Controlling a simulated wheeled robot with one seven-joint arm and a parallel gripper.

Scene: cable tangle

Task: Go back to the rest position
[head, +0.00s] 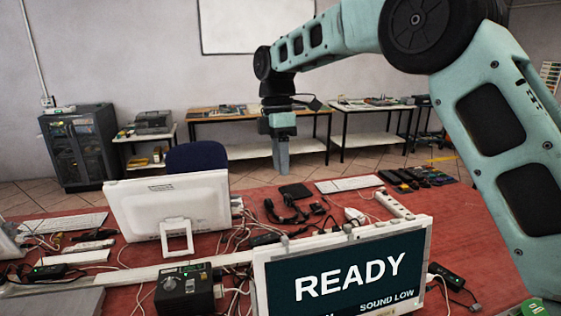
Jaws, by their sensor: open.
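My gripper (282,158) hangs from my teal arm near the middle of the head view, pointing down. It is above the far part of the red table (260,190) and apart from the things on it. The jaws are open, seen nearly edge-on, and I see nothing held between them. Below and around it on the table lie a black cable bundle (290,212) and a small flat black box (295,191).
A screen reading READY (345,272) stands at the front, with a white monitor (170,210) seen from behind at left. A dark control box (185,290), white power strip (393,204), white keyboard (348,184) and loose cables crowd the table. My arm fills the right side.

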